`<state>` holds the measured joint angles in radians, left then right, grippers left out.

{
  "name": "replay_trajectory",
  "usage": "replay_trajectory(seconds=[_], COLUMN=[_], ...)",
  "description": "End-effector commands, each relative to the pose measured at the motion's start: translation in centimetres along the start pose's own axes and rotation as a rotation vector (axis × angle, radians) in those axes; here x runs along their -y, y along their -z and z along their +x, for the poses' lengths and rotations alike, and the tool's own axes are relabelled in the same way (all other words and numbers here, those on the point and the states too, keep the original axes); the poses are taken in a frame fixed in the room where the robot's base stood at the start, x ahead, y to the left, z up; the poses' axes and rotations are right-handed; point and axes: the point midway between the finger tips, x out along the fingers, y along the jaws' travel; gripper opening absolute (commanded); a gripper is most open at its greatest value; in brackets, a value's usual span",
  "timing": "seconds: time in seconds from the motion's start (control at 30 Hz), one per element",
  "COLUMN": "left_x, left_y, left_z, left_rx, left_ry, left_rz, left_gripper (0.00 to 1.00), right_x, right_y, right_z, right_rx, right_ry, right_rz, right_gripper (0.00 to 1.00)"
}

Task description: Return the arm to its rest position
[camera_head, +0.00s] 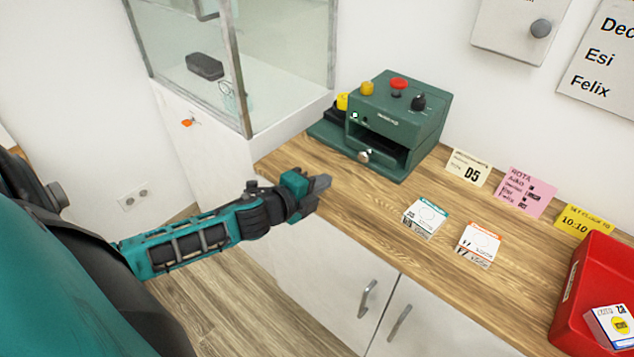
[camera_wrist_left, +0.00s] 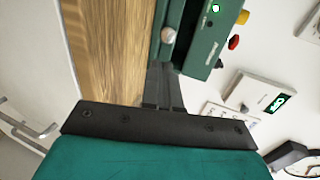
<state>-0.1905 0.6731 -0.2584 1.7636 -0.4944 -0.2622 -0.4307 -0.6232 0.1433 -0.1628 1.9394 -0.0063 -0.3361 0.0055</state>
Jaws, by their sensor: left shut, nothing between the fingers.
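My left gripper (camera_head: 321,184) is shut and empty. In the head view it hovers at the front left edge of the wooden counter (camera_head: 335,205), in front of the green machine (camera_head: 400,115). My teal and black left arm reaches in from the left, over the floor and cabinet front. In the left wrist view the closed dark fingers (camera_wrist_left: 165,85) point toward the green machine (camera_wrist_left: 207,40), with the wooden counter (camera_wrist_left: 110,45) beside them. My right gripper is in neither view.
Two small boxes, one teal-topped (camera_head: 425,218) and one orange-topped (camera_head: 478,243), stand on the counter. A red bin (camera_head: 580,290) with a box inside is at the right. A glass case (camera_head: 285,60) stands behind left. Cabinet handles (camera_head: 368,298) project below the counter.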

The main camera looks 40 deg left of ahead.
Motion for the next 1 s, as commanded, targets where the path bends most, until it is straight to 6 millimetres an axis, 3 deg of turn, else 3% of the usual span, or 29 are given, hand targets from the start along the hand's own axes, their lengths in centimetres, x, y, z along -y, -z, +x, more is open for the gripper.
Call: replay_trajectory(seconds=[0.37,0.47,0.57,0.7,0.8,1.0], left_x=[-0.1,-1.5,-4.6,-9.2,-11.4,-13.2], left_y=[0.1,1.3,4.1,9.0,11.9,14.8], left_z=[-1.0,-1.6,-3.2,-6.6,-8.9,-11.4], left_rx=[0.000,-0.004,-0.003,0.032,0.077,0.143], left_ry=[-0.002,-0.026,-0.086,-0.193,-0.255,-0.310], left_rz=[-0.006,-0.105,-0.353,-0.824,-1.123,-1.453], left_gripper=[0.00,0.00,0.00,0.00,0.00,0.00], right_x=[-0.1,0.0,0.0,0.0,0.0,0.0], right_y=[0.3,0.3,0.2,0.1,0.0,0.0], right_z=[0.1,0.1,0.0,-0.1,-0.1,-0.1], right_rx=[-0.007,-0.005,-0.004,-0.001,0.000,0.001], right_ry=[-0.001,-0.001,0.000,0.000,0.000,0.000], right_rz=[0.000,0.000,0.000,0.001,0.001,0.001], right_gripper=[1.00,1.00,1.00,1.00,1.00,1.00])
